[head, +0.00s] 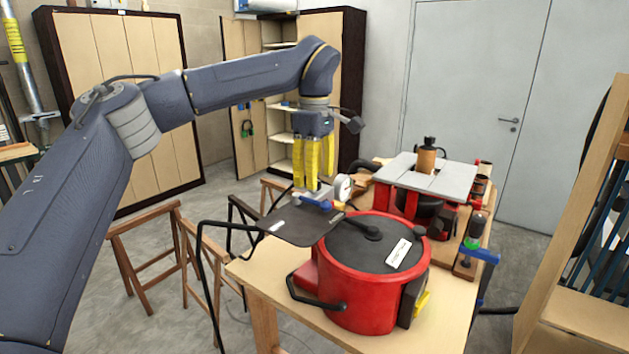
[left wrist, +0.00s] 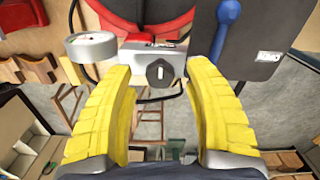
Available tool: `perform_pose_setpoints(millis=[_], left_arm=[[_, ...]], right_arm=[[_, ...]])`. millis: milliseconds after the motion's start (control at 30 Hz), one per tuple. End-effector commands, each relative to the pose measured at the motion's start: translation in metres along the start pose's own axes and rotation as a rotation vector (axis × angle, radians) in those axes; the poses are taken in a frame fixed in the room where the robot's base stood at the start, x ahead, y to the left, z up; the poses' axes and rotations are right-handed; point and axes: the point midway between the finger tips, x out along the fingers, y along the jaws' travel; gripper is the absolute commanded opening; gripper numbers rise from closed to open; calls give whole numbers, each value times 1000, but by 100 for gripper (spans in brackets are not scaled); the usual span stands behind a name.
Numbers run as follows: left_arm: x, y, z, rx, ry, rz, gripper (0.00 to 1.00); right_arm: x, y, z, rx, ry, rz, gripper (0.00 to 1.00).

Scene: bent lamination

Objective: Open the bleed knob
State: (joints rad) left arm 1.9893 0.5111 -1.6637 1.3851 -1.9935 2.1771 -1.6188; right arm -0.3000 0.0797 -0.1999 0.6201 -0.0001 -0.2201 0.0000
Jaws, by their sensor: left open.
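The bleed knob (left wrist: 159,73) looks like a small dark knob with a pale mark, on the face of a grey metal block (left wrist: 150,58) in the left wrist view. My left gripper (left wrist: 160,68) is open, its yellow fingers on either side of the knob with gaps on both sides. I cannot tell how deep the fingertips reach. In the head view my left gripper (head: 312,182) points down over the gauge and valve assembly, and the knob cannot be made out there. My right gripper is not in view.
A round white gauge (head: 343,187) and a blue lever (head: 316,203) sit close to my fingers. Clamps and a grey-topped device (head: 425,175) lie behind.

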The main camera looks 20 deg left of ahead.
Motion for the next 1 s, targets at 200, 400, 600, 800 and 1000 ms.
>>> perform_pose_setpoints(millis=[200, 400, 600, 800, 1000], left_arm=[[11, 0, 0, 1, 1, 1, 52], [12, 0, 0, 1, 1, 1, 52], [12, 0, 0, 0, 0, 1, 49], [12, 0, 0, 0, 0, 1, 25], [12, 0, 0, 1, 0, 1, 2]], right_arm=[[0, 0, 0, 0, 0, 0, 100], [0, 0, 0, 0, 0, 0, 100], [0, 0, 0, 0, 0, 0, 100], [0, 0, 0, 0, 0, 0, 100], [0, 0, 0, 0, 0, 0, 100]])
